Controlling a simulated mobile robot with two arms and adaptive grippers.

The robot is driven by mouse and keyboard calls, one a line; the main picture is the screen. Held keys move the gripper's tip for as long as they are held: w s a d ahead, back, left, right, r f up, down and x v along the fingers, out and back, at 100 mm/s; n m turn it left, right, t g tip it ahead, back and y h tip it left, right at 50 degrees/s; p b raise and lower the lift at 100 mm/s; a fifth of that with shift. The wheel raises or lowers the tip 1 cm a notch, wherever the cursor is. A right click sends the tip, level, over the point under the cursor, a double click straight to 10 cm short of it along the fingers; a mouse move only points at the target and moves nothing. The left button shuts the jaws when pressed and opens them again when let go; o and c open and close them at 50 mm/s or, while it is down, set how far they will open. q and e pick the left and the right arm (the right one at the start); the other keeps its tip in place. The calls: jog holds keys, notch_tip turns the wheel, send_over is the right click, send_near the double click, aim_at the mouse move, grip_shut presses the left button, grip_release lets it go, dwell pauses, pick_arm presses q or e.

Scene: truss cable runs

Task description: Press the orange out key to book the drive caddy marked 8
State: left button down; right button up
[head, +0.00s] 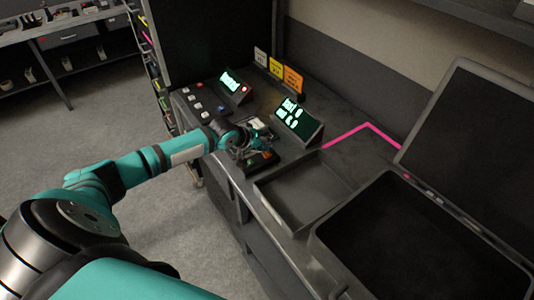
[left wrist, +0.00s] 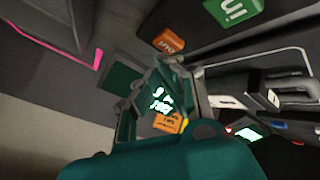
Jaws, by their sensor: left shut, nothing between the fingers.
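My left gripper (head: 254,147) is shut and empty, low over a small dark key pad (head: 262,163) on the bench. In the left wrist view its fingers (left wrist: 163,78) partly cover what lies behind them. The orange out key (left wrist: 168,40) shows there just beyond the fingers, and the green in key (left wrist: 232,11) is to its right. I cannot tell whether the fingers touch the orange key. In the head view the arm and gripper hide much of the pad. I cannot make out a drive caddy marked 8. My right gripper is out of view.
A tilted display (head: 298,121) with green text stands right of the gripper, and another display (head: 233,86) stands behind. White, yellow and orange cards (head: 293,79) stand at the back. An empty grey tray (head: 302,190) and an open dark case (head: 425,245) sit to the right.

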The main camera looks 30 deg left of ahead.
aim_at(265, 153)
pick_arm(q)
jog(key=shift+f, duration=0.65)
dwell(0.8)
jog(key=shift+r+p, duration=0.85)
jog(key=shift+p, duration=0.05)
notch_tip(265, 153, up, 5)
jog(key=p, duration=0.5)
jog(key=shift+r, duration=0.1)
dwell(0.6)
